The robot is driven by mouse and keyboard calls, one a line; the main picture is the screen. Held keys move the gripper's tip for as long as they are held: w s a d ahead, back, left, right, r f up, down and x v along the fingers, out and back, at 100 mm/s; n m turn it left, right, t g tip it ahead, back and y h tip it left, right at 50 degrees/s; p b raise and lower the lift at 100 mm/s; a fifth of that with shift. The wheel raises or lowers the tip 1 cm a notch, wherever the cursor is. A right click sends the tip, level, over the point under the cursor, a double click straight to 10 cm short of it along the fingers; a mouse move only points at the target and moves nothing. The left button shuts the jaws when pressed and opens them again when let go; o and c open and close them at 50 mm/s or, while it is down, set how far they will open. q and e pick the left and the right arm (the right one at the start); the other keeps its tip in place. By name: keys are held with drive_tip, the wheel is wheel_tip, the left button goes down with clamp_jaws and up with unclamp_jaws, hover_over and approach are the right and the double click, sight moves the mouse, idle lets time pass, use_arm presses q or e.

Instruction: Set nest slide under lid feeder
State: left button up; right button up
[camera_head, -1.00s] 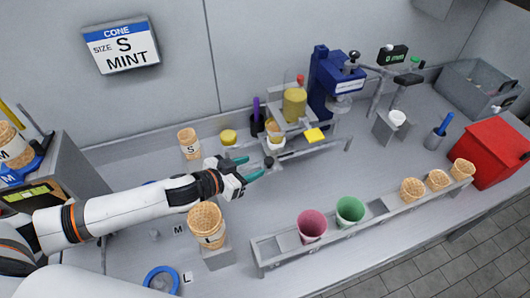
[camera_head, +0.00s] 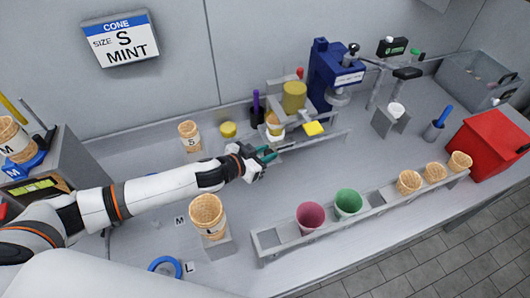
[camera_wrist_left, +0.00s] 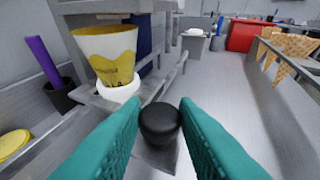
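The nest slide's black knob (camera_wrist_left: 159,120) sits between the teal fingertips of my left gripper (camera_head: 265,154), which are closed in on it from both sides. The slide's white ring nest (camera_wrist_left: 119,91) holds a cone in a yellow-and-white sleeve (camera_wrist_left: 106,54), upright, just beyond the knob to the left in the left wrist view. In the head view the cone (camera_head: 273,122) stands at the front left of the lid feeder (camera_head: 293,95), which carries a yellow cylinder. Whether the cone is directly below the feeder's outlet cannot be told. My right gripper is out of view.
A purple-handled tool in a black cup (camera_head: 257,106) and a yellow disc stack (camera_head: 228,129) stand left of the feeder. A blue press (camera_head: 334,68) is behind right. A front rack (camera_head: 290,245) holds pink and green cups and several cones. The middle counter is clear.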

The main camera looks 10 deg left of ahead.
sight(279, 157)
use_arm(q)
clamp_jaws()
drive_tip(key=w+d, duration=0.2)
drive_tip(key=d, duration=0.1)
drive_tip(key=shift+w+d+r+p, duration=0.1)
drive_tip(key=shift+w+d+p, duration=0.15)
drive_tip(key=shift+p, duration=0.1)
drive_tip(key=shift+w+d, duration=0.2)
drive_tip(key=shift+d, duration=0.15)
drive_tip(key=o, duration=0.9)
unclamp_jaws()
drive_tip(key=shift+c, duration=0.2)
